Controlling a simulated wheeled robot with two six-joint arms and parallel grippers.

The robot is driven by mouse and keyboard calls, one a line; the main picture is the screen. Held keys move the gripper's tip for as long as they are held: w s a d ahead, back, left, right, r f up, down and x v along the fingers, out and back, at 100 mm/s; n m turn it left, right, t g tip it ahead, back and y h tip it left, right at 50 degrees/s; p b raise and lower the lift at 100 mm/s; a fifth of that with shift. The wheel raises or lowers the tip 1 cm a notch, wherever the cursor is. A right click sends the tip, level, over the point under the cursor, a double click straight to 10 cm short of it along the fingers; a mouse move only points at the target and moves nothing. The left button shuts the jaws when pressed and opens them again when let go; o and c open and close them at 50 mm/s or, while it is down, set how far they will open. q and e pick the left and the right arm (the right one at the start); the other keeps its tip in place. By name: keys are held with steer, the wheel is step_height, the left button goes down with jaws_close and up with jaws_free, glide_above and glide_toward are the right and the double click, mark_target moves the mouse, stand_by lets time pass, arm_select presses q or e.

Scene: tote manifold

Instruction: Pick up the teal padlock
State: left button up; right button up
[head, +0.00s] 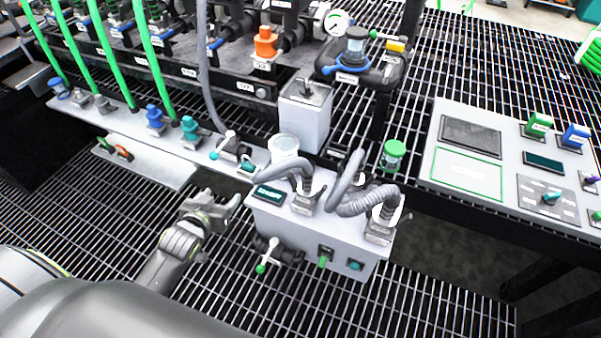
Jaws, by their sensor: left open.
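No teal thing shows a clear padlock shape at this size. A small teal piece (248,166) sits beside a white lever valve (225,146) at the right end of the pale ledge. A larger teal fitting (190,126) stands further left on the ledge. A small green piece and an orange-red ring (124,153) are on the lower shelf. My left gripper (223,200) is open and empty, in front of the ledge and just left of the grey box unit. It is apart from these teal things. My right gripper is not in view.
The grey box unit (318,240) with ribbed hoses stands right of my left gripper. Green hoses (92,55) rise from the ledge (125,120). A control panel (508,172) is at the right. Open metal grating (110,225) lies left of my gripper.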

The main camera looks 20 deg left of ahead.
arm_select(q)
steer(key=b, duration=0.4)
glide_toward(248, 163)
steer(key=w, duration=0.1)
steer(key=shift+t, duration=0.3)
steer(key=b+x, duration=0.1)
steer(key=x, duration=0.2)
steer(key=f+x, duration=0.1)
steer(key=x, duration=0.2)
steer(key=shift+s+a+b, duration=0.1)
steer(key=shift+s+b, duration=0.15)
steer(key=shift+b, duration=0.1)
steer(key=shift+w+f, duration=0.1)
steer(key=shift+w, duration=0.35)
steer(key=c, duration=1.1)
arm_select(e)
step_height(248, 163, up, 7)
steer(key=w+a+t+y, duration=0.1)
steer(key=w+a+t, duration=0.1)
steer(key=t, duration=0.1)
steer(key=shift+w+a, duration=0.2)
